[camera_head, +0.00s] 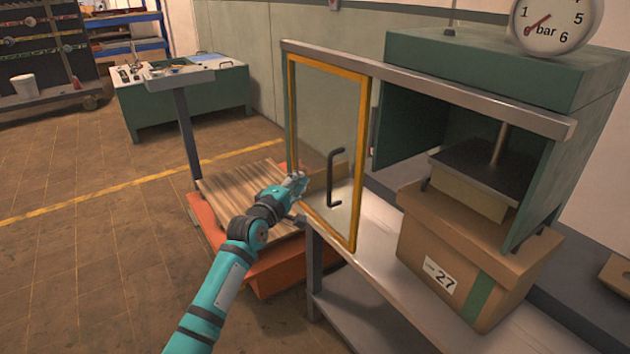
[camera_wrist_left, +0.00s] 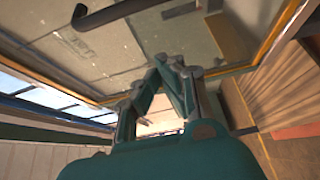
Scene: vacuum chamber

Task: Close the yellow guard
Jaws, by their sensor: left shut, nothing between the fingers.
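The yellow guard (camera_head: 362,160) is a clear panel in a yellow frame with a dark bar handle (camera_head: 333,178). It hangs under a grey rail at the left of the green press, and the press front stands open. My left gripper (camera_head: 300,180) is at the panel's left edge, left of the handle, shut and empty. In the left wrist view the gripper (camera_wrist_left: 165,66) has its fingertips together, with the guard's panel and handle (camera_wrist_left: 105,14) beyond them. I cannot tell whether the fingers touch the guard. My right gripper is not in view.
A cardboard box (camera_head: 455,255) marked 27 stands on the grey bench under the press plate (camera_head: 480,168). An orange pallet truck (camera_head: 270,265) with wooden slats is behind my arm. A pressure gauge (camera_head: 555,22) sits on top. Floor at left is clear.

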